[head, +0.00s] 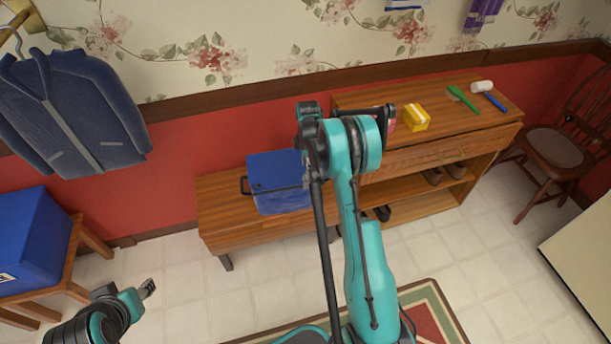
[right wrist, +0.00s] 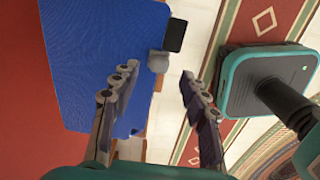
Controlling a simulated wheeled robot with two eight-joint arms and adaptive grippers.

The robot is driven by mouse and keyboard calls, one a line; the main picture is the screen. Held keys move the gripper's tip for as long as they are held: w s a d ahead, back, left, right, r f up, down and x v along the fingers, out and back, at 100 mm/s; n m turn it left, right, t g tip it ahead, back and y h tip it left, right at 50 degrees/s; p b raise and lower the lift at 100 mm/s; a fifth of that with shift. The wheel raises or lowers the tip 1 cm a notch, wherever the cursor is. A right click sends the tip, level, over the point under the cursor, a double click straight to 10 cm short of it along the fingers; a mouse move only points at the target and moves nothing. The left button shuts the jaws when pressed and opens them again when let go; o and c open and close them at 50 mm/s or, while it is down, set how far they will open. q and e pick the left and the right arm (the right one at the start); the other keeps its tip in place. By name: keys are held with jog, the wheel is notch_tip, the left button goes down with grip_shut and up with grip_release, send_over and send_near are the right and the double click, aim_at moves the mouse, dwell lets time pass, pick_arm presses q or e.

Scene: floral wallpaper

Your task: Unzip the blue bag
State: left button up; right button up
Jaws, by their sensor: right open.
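The blue bag (head: 275,170) sits on the low wooden bench, with a dark bar-like handle (head: 244,186) at its left end. The right wrist view shows its blue surface (right wrist: 95,50), with a black tab (right wrist: 175,36) and a small grey piece (right wrist: 158,62) at its edge. My right gripper (right wrist: 160,88) is open and empty beside that edge, one finger overlapping the blue in the picture. In the head view my right arm hides the bag's right side, and contact cannot be told. My left gripper (head: 149,288) is low at left, away from the bag, its jaw state unclear.
A blue box (head: 35,240) stands on a stool at left. A jacket (head: 75,115) hangs above. Tiled floor lies in front.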

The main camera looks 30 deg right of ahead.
notch_tip(320, 180, down, 5)
jog(key=shift+r+b, duration=0.2)
jog(key=shift+b, duration=0.45)
grip_shut()
jog(key=w+a, duration=0.2)
jog(key=a, duration=0.4)
jog(key=w+a, duration=0.2)
jog(key=a, duration=0.5)
jog(key=w+a, duration=0.2)
jog(key=a, duration=0.4)
jog(key=shift+a, duration=0.15)
grip_release()
jog(key=shift+w, duration=0.1)
notch_tip(320, 180, up, 12)
